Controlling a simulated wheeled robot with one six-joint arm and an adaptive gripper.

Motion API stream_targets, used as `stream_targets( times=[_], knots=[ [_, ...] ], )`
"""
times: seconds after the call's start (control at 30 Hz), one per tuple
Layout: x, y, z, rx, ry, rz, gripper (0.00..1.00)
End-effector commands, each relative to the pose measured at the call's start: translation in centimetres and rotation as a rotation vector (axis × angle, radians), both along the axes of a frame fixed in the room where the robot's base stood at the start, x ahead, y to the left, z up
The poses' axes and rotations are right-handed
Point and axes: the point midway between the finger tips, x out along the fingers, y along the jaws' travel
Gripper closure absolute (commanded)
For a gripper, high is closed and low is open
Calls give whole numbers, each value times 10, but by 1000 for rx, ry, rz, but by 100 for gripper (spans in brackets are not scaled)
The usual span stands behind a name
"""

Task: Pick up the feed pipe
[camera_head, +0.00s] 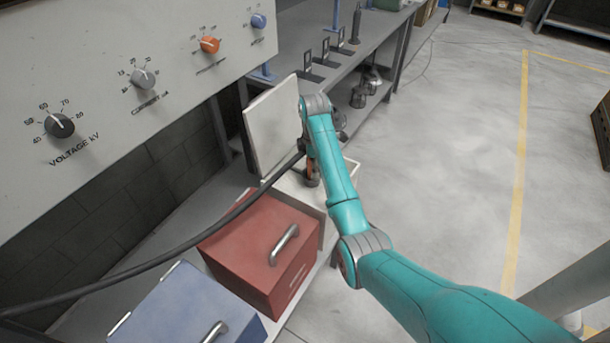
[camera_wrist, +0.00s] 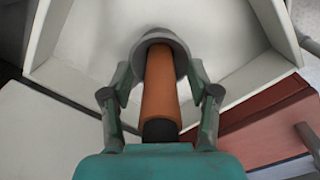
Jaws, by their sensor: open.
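The feed pipe, which I take to be the orange-brown cylinder (camera_wrist: 160,92) with a grey flared end and a dark near end, is in the middle of the wrist view. In the head view a small orange part (camera_head: 311,172) shows below my wrist, mostly hidden. My gripper (camera_wrist: 161,75) is open, with one finger on each side of the pipe. Whether the fingers touch it I cannot tell. The pipe is at an open white box (camera_wrist: 225,30); its raised lid (camera_head: 272,128) shows in the head view.
A red box (camera_head: 245,235) and a blue box (camera_head: 178,305), both with handles, stand nearer along the bench. A black cable (camera_head: 190,248) runs from the left towards my wrist. A grey control panel (camera_head: 100,60) hangs above. The floor (camera_head: 450,180) to the right is clear.

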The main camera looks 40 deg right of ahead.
Motion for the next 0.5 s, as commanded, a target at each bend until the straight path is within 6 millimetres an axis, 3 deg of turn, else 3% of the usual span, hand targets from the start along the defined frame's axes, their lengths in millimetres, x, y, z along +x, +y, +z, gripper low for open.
stream_targets(
  times=[0.2, 0.43, 0.5],
  knots=[
    [0, 0, 0, 0, -1, 0, 40],
    [0, 0, 0, 0, -1, 0, 97],
    [0, 0, 0, 0, -1, 0, 100]
  ],
)
